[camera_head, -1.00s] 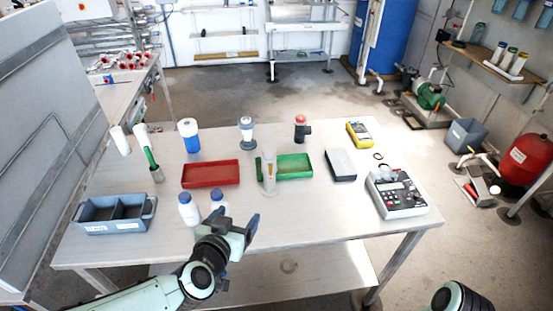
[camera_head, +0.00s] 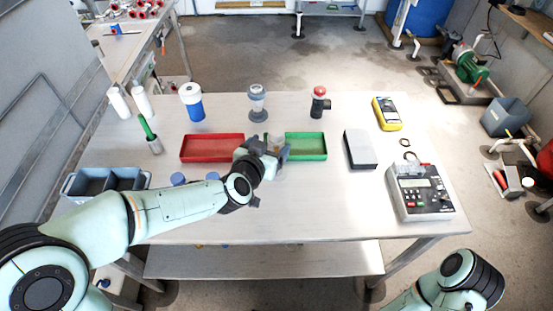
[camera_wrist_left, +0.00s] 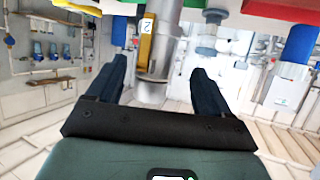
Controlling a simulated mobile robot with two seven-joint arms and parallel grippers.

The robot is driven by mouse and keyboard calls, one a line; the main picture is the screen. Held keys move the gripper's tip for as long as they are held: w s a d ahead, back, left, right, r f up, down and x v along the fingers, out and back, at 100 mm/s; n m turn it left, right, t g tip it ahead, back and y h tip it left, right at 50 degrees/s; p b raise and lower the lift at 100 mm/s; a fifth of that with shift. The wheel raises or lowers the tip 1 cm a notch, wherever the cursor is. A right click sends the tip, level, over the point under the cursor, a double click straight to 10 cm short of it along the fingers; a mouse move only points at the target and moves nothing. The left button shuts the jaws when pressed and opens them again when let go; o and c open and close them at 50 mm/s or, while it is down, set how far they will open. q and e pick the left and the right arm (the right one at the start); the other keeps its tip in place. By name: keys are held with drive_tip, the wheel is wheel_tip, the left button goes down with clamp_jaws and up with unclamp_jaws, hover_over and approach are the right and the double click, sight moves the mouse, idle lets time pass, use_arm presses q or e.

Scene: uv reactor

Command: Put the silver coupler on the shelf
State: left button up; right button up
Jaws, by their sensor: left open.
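A silver cylinder with a yellow-orange label, seemingly the silver coupler (camera_wrist_left: 152,88), shows between the fingers in the left wrist view, with clear gaps on both sides. My left gripper (camera_head: 277,156) is open and low over the table, in front of the green tray; it also shows in the left wrist view (camera_wrist_left: 160,85). In the head view the gripper mostly hides the cylinder. A lower shelf (camera_head: 265,263) runs under the table. My right gripper is out of view; only part of my right arm shows.
On the table (camera_head: 310,215) are a red tray (camera_head: 212,148), a green tray (camera_head: 308,146), a grey flanged fitting (camera_head: 258,103), a grey box (camera_head: 360,150) and a meter box (camera_head: 420,190).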

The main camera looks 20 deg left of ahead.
use_arm(q)
drive_tip(key=x, duration=0.6)
drive_tip(key=shift+s+d, duration=0.1)
drive_tip(key=shift+d, duration=0.2)
clamp_jaws()
